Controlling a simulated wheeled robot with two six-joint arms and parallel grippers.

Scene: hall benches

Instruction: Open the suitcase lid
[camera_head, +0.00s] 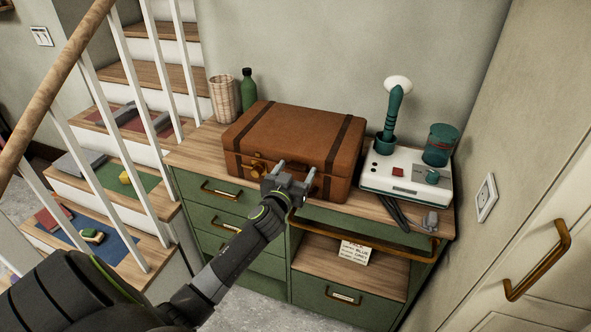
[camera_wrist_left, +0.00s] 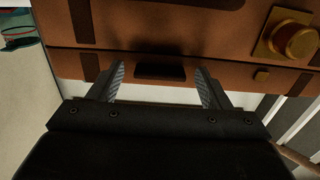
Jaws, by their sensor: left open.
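The brown suitcase (camera_head: 290,130) with dark straps lies flat on the dresser top, its lid (camera_head: 285,125) closed. A round brass latch (camera_head: 257,168) is on its front, left of my gripper; it shows at the right of the left wrist view (camera_wrist_left: 296,42). My left gripper (camera_head: 296,170) is open at the suitcase's front. In the left wrist view its fingers (camera_wrist_left: 160,72) stand either side of a small dark tab (camera_wrist_left: 160,73) on the suitcase front. I cannot tell whether they touch it. The gripper hides part of the suitcase front. My right gripper is not in view.
The green dresser (camera_head: 215,194) has drawers and an open shelf with a note (camera_head: 354,252). Right of the suitcase is a white device (camera_head: 405,175) with a teal brush and cup. A wicker cup (camera_head: 223,98) and green bottle (camera_head: 248,90) stand behind left. Stairs rise at left.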

